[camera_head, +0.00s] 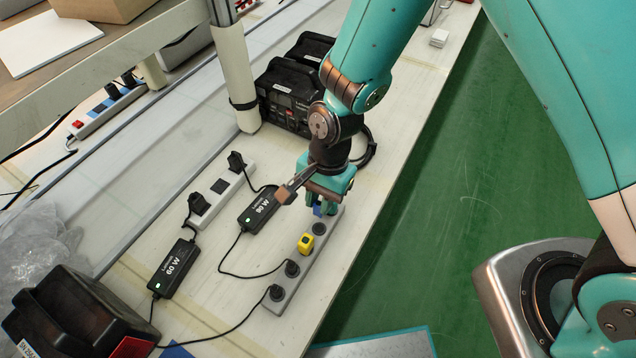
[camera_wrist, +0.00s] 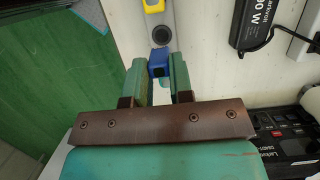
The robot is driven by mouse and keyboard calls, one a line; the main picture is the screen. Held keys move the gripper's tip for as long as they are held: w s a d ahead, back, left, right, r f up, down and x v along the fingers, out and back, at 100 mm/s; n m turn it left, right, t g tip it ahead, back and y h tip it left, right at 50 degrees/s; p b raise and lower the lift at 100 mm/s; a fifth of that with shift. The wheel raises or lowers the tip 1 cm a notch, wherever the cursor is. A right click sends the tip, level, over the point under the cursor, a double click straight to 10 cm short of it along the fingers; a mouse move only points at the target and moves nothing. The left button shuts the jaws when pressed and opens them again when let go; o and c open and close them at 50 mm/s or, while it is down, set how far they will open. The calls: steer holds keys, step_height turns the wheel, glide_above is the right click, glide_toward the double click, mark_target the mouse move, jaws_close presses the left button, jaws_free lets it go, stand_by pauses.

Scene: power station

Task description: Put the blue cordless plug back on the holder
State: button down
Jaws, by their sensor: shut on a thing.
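My gripper (camera_head: 322,204) points down at the far end of the grey holder strip (camera_head: 299,259). It is shut on the blue cordless plug (camera_head: 317,211); in the wrist view the plug (camera_wrist: 159,62) sits between the green fingertips (camera_wrist: 159,74). The plug is over or at the strip's end position; I cannot tell whether it touches the strip, as the fingers hide its underside. The holder carries a yellow plug (camera_head: 306,243), with a dark round empty socket (camera_head: 319,229) between yellow and blue. In the wrist view this socket (camera_wrist: 162,34) is just beyond the blue plug.
Two black plugs (camera_head: 292,268) (camera_head: 276,293) with cables fill the strip's near end. Two black adapters (camera_head: 259,209) (camera_head: 174,268) and a white power strip (camera_head: 220,195) lie left. Black power units (camera_head: 296,85) stand behind. The green floor (camera_head: 440,190) is open to the right.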

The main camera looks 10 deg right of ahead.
steer(key=shift+f+b, duration=2.45)
steer(key=shift+f, duration=0.75)
steer(key=c, duration=0.9)
jaws_free()
steer(key=v, duration=1.7)
steer(key=s+d+r+n, duration=0.2)
steer(key=s+r+n, duration=0.2)
steer(key=n, duration=0.1)
steer(key=s+d+r+n+t+y, duration=0.1)
steer(key=s+d+r+n, duration=0.1)
steer(key=s+r+n, duration=0.2)
steer(key=s+d+r+n+t+y, duration=0.1)
steer(key=s+d+r+n, duration=0.2)
steer(key=s+r+n, duration=0.1)
steer(key=shift+s+r+n+b, duration=0.2)
steer(key=shift+s+n, duration=0.2)
steer(key=shift+s, duration=0.15)
steer(key=shift+s+r+n+b, duration=0.1)
steer(key=shift+s+n+b, duration=0.05)
steer(key=shift+s+n, duration=0.3)
